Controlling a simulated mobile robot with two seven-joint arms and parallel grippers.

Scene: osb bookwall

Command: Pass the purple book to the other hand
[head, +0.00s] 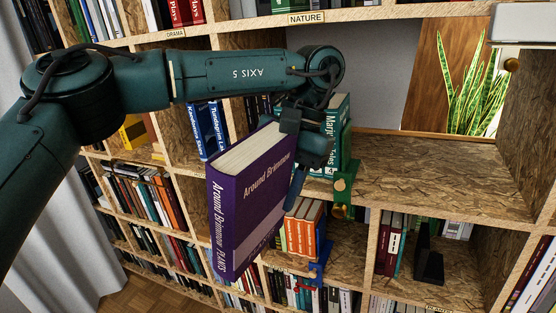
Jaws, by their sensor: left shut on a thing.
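The purple book (252,205), titled "Around Brimnow", is in the middle of the head view. It hangs tilted in front of the shelf, with its spine to the lower left and its page edges facing up. My left gripper (296,150) is shut on the book near its upper right edge. The arm above it comes in from the left and hides part of the shelf behind. My right gripper is not in view.
A wooden bookwall (430,180) fills the background, with a wide bare shelf right of the book. Green books stand behind my gripper beside a green bookend (344,186). Orange books (304,228) stand below. A plant (468,92) shows through an opening at the upper right.

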